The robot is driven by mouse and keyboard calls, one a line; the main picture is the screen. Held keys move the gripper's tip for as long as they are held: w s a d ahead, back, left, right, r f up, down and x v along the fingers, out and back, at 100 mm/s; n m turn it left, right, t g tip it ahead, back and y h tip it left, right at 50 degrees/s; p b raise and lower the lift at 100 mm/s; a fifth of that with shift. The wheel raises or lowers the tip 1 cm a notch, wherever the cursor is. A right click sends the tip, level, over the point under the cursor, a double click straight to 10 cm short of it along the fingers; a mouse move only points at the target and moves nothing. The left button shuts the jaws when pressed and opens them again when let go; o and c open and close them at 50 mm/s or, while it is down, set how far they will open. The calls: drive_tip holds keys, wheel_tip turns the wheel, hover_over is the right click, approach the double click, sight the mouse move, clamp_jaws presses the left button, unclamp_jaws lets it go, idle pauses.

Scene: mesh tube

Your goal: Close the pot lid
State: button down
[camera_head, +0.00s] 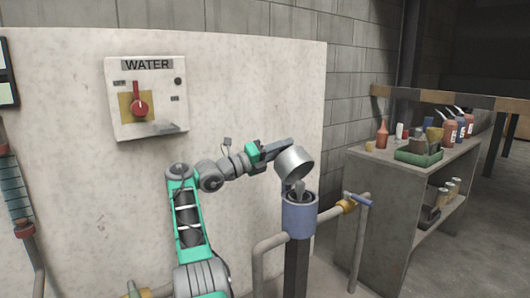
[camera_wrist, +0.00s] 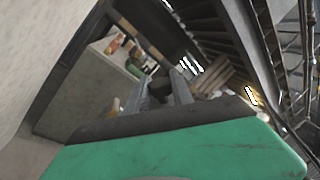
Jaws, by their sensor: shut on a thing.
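The pot (camera_head: 300,217) is a blue cylinder on a dark post, in the middle right of the head view. Its grey metal lid (camera_head: 296,162) is tilted up above the pot's open top, with its hollow side facing down and right. A grey piece shows between the lid and the pot's mouth. My gripper (camera_head: 279,149) reaches in from the left and is shut on the lid at its upper left edge. In the wrist view the fingers of my gripper (camera_wrist: 163,91) stick out beyond the green housing; the lid cannot be made out there.
A pipe with a blue-handled valve (camera_head: 357,200) runs right of the pot. A workbench (camera_head: 372,190) with bottles and a green tray (camera_head: 419,155) stands further right. A white wall panel with a WATER switch box (camera_head: 147,97) is behind my arm.

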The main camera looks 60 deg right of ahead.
drive_tip(key=shift+s+a+m, duration=0.1)
drive_tip(key=shift+s+m, duration=0.4)
drive_tip(key=shift+m, duration=0.1)
drive_tip(key=c, duration=1.1)
unclamp_jaws()
